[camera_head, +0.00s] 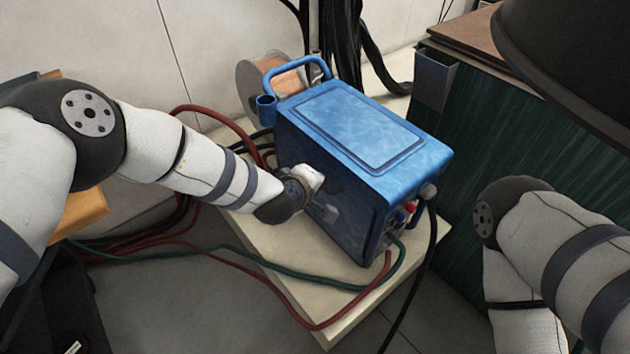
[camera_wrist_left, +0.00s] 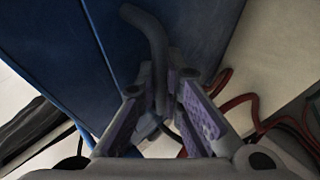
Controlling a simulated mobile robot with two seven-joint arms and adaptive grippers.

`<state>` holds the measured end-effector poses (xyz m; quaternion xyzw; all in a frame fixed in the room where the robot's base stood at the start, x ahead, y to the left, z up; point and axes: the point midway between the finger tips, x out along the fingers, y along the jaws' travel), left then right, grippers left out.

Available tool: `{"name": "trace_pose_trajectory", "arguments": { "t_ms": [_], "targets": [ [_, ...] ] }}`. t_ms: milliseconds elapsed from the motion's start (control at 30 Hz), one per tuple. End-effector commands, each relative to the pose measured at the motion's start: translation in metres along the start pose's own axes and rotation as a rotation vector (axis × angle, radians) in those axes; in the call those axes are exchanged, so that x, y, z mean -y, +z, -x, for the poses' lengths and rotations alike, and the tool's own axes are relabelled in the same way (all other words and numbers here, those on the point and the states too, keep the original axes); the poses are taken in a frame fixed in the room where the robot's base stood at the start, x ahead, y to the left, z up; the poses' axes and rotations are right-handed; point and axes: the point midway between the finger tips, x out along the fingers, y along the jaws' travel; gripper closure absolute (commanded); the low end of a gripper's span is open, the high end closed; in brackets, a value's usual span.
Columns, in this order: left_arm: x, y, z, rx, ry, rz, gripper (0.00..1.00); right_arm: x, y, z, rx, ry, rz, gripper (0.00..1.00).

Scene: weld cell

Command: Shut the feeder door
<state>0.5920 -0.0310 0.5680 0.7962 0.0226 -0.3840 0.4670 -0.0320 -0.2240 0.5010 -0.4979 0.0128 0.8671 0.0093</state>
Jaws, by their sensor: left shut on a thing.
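The feeder (camera_head: 365,130) is a blue box with a top handle. Its dark blue side (camera_head: 350,220) faces my left arm; the head view does not clearly show how far the door stands from the body. In the left wrist view, blue panels (camera_wrist_left: 50,50) meet along a lighter blue edge, with a grey bent handle (camera_wrist_left: 148,32) in front. My left gripper (camera_wrist_left: 160,92) is shut on this handle, one finger on each side. In the head view my left wrist lies against the feeder's side, and the fingers are mostly hidden. My right arm shows at the right, its gripper out of view.
The feeder stands on a pale bench top (camera_head: 270,225). A red hose (camera_head: 270,280) and a green hose (camera_head: 240,255) loop around its left and front. A wire spool (camera_head: 270,80) is behind it. A dark green panel (camera_head: 480,140) stands to the right.

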Motion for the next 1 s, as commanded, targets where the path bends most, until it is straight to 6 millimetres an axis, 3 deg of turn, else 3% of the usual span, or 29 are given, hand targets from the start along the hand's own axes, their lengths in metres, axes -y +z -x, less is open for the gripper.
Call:
{"name": "trace_pose_trajectory", "arguments": {
  "t_ms": [433,500,867,1000],
  "targets": [
    [-0.005,-0.002,0.0,-0.006,0.009,-0.003,1.0,0.0,0.0,0.0,0.0,0.0,0.0,0.6],
    [-0.005,-0.002,0.0,-0.006,0.009,-0.003,0.83,0.0,0.0,0.0,0.0,0.0,0.0,0.6],
    [-0.003,-0.001,0.0,-0.004,0.006,-0.001,0.83,0.0,0.0,0.0,0.0,0.0,0.0,0.6],
    [-0.003,-0.002,0.011,-0.003,0.004,-0.002,0.83,0.0,0.0,0.0,0.0,0.0,0.0,0.6]
  ]
}}
